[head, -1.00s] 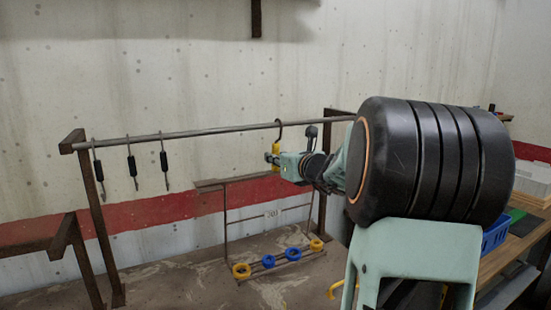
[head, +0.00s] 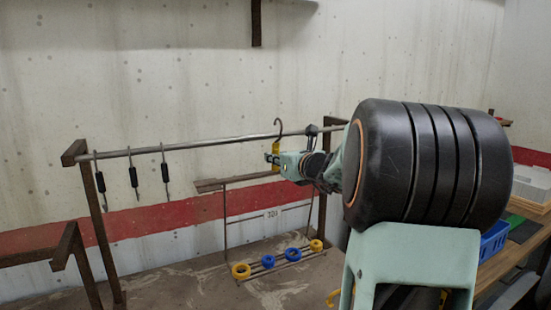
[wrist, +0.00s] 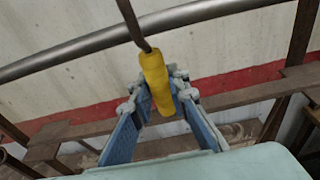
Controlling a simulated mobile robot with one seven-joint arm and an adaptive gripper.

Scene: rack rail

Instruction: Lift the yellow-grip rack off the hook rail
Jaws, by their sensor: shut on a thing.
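The yellow grip (head: 276,155) with a dark hook (head: 279,124) above it is at the right part of the hook rail (head: 205,143). My gripper (head: 273,157) is shut on the yellow grip. In the wrist view both fingers (wrist: 162,112) close around the lower part of the grip (wrist: 157,84), and the hook's shank rises in front of the rail (wrist: 80,52). The hook's curve stands clearly above the rail; I cannot tell whether its tip is clear. A thin frame with a number plate (head: 272,214) and several yellow and blue rings (head: 268,261) shows below.
Several hooks with black grips (head: 133,176) hang at the rail's left part. A brown post (head: 103,235) supports that end. A brown bar (head: 210,184) runs behind my gripper. A blue crate (head: 494,238) stands on a wooden bench at the right.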

